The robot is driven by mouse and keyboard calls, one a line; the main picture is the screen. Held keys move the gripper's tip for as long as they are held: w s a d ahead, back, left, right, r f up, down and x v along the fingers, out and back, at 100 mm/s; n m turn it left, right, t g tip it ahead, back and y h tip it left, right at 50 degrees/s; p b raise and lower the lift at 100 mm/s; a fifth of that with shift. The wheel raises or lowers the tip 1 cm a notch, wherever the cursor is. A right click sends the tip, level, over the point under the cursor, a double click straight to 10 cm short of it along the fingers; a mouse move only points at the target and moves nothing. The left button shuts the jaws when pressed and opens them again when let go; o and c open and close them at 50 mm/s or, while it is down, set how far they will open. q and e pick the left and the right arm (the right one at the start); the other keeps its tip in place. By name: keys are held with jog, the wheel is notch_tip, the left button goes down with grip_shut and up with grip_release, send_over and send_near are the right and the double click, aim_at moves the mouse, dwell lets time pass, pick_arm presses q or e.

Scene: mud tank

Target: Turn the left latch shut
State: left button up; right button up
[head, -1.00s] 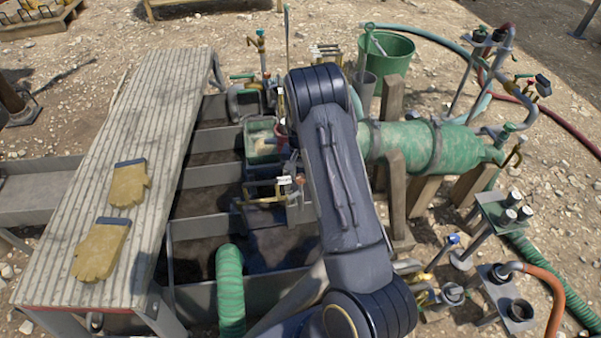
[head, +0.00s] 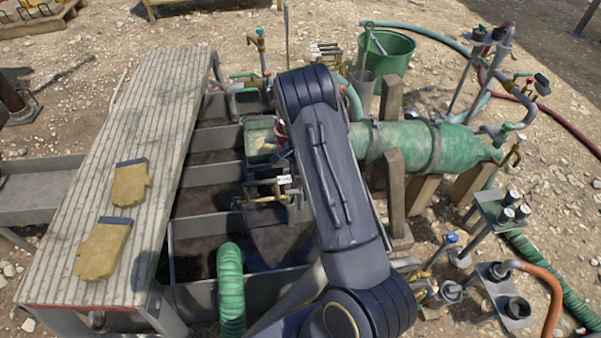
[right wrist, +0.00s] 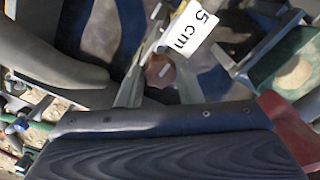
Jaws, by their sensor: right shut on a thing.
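My right arm reaches up the middle of the head view and covers much of the tank there, hiding its fingertips. In the right wrist view my right gripper (right wrist: 161,82) is shut, with a round brownish knob (right wrist: 159,69) between its fingers. The knob looks like a latch handle, but I cannot tell for certain which latch it belongs to. A white "5 cm" tag (right wrist: 193,28) is beside it, and it also shows in the head view (head: 284,180). Brass-coloured latch parts (head: 262,190) sit left of the tag on the tank wall. My left gripper is not in view.
A ribbed walkway (head: 130,150) with yellow gloves (head: 130,183) lies left of the tank. A green hose (head: 230,290) rises in front. A green cylinder (head: 410,145) and wooden posts (head: 393,190) stand close on the right. A green bucket (head: 390,62) is behind.

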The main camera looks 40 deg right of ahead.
jog(key=o, duration=1)
notch_tip(320, 180, up, 7)
jog(key=shift+p, duration=0.6)
jog(key=shift+r, duration=0.4)
